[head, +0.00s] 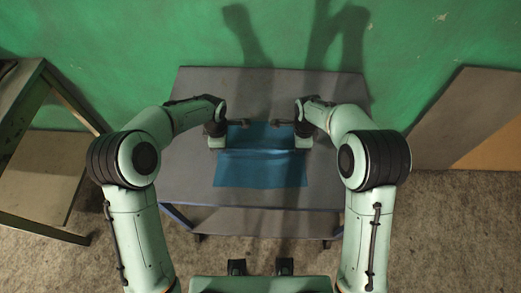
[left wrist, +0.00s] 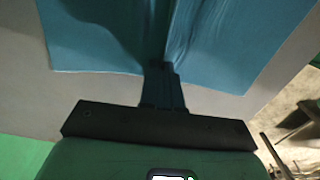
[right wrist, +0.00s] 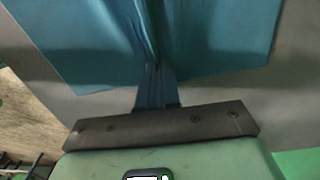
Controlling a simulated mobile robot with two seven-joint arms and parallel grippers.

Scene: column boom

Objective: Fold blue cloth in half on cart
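The blue cloth (head: 260,170) lies on the grey cart (head: 190,180), with a raised crease running across it and a darker far part behind the crease. My left gripper (left wrist: 161,68) is at the cloth's left side in the head view. Its fingers look closed on the cloth, which gathers into folds at the tips in the left wrist view. My right gripper (right wrist: 155,72) is at the cloth's right side, with its fingers closed on cloth that bunches at the tips. My wrists hide parts of the cloth's sides in the head view.
A wooden table (head: 25,95) stands at the left. Flat boards (head: 465,115) lean on the green wall (head: 140,40) at the right. The cart top is otherwise clear around the cloth. The wall is close behind the cart.

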